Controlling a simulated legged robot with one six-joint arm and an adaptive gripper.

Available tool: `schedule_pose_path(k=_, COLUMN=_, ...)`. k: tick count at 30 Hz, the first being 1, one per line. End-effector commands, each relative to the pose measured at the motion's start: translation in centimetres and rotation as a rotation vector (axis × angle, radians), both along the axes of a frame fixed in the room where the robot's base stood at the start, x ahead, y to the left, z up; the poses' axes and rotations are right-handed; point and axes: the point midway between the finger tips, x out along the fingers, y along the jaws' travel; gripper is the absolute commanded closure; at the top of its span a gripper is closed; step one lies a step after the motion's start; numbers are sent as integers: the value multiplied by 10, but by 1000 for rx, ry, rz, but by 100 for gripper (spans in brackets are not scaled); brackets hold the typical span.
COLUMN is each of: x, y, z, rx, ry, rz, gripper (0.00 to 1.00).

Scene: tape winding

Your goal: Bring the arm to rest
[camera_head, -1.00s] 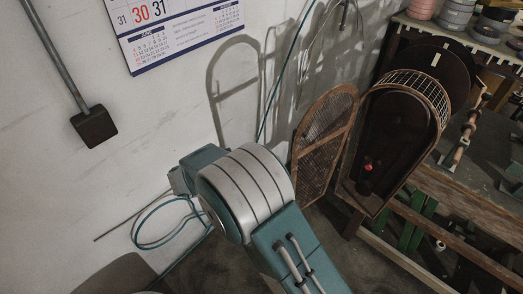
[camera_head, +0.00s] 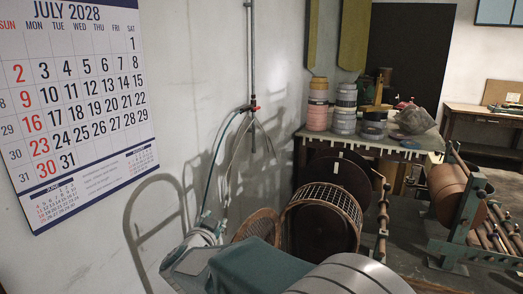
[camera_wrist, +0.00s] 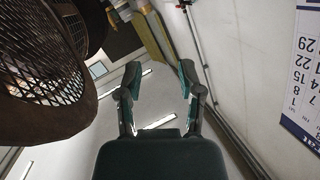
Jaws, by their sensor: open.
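My gripper (camera_wrist: 158,78) shows in the wrist view with its two teal-tipped fingers spread apart and nothing between them. Beyond the fingers are the pale ceiling and light strips. A brown wire-mesh basket (camera_head: 333,205) stands just beyond my arm in the head view. A mesh-covered brown body (camera_wrist: 45,65) is close at the left of the wrist view, apart from the fingers.
A wall calendar (camera_head: 75,88) hangs on the white wall at left. A pipe with a hose (camera_head: 253,105) runs down that wall. Stacked tape rolls (camera_head: 345,108) stand on a shelf behind the basket. A machine with a brown drum (camera_head: 450,192) stands at right.

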Motion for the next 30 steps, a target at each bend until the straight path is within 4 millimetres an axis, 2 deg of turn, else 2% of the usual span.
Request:
schedule_pose_path(k=1, x=0, y=-13, z=17, rx=17, ry=1, rz=50, gripper=52)
schedule_pose_path(k=6, x=-15, y=-43, z=50, rx=33, ry=50, rz=239, gripper=52)
schedule_pose_path(k=8, x=-26, y=-55, z=58, rx=27, ry=77, rz=297, gripper=52)
schedule_pose_path(k=13, x=-69, y=-94, z=67, rx=-16, ry=188, rz=429, gripper=52)
schedule_pose_path(k=20, x=-149, y=-156, z=48, rx=-119, ry=419, rz=510, gripper=52)
schedule_pose_path(k=27, x=-249, y=-231, z=7, rx=-224, ry=730, rz=447, gripper=52)
schedule_pose_path(k=30, x=-284, y=-255, z=-7, rx=-251, ry=839, rz=395, gripper=52)
